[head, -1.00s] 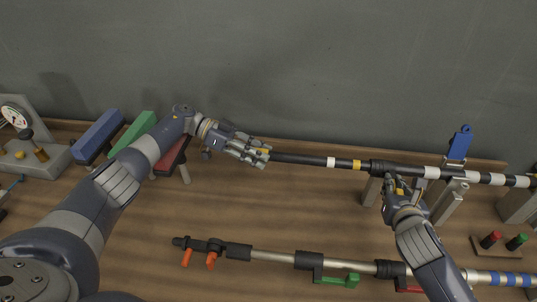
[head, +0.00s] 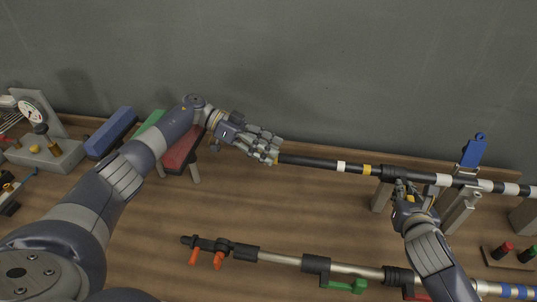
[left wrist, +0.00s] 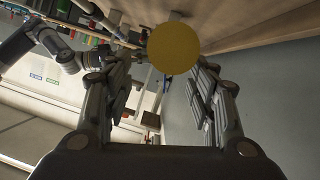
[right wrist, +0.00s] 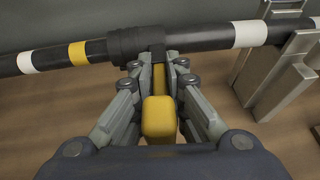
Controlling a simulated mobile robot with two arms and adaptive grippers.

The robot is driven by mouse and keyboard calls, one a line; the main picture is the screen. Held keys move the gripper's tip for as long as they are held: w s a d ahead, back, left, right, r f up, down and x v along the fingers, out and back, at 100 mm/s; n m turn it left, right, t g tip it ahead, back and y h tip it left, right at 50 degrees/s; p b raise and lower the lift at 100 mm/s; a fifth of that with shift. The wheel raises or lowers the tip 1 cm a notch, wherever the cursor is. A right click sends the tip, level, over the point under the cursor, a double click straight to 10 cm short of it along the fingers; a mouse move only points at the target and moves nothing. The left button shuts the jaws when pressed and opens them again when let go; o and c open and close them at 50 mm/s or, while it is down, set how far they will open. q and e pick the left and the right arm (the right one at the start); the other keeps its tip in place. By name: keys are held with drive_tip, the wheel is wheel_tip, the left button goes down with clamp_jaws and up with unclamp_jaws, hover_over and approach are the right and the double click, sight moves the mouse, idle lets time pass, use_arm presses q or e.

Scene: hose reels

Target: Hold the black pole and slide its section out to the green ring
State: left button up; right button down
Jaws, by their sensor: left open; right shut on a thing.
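The black pole (head: 315,162) has white and yellow bands and lies across the back of the bench. A yellow band (head: 367,170) sits just left of the dark collar (right wrist: 137,42). My left gripper (head: 277,156) is open at the pole's left end; in the left wrist view the yellow end cap (left wrist: 174,47) faces the space between its fingers. My right gripper (head: 400,186) is shut on a yellow lever (right wrist: 159,117) hanging under the collar. I cannot make out a green ring on the pole.
A second pole with a silver tube (head: 278,258) lies in front, with orange and green levers. Grey stands (head: 460,211) and a blue clip (head: 472,152) support the black pole at right. Blue, green and red blocks and a gauge (head: 32,112) stand at left.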

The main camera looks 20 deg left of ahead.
use_arm(q)
wheel_tip(320, 180, up, 7)
drive_tip(key=shift+r, duration=0.1)
idle(0.4)
drive_tip(key=shift+s+d, duration=0.2)
drive_tip(key=shift+d, duration=0.1)
drive_tip(key=s+d+f+m+g+y, duration=0.2)
drive_tip(key=s+d+y, duration=0.15)
drive_tip(key=y, duration=0.25)
wheel_tip(320, 180, up, 4)
drive_tip(key=a+r+t+y, duration=0.1)
drive_tip(key=a+t+y, duration=0.2)
drive_tip(key=y, duration=0.5)
drive_tip(key=x, duration=1.2)
drive_tip(key=shift+w+d+f, duration=0.1)
drive_tip(key=shift+w+f, duration=0.05)
drive_tip(key=shift+w, duration=0.2)
drive_tip(key=shift+c, duration=0.2)
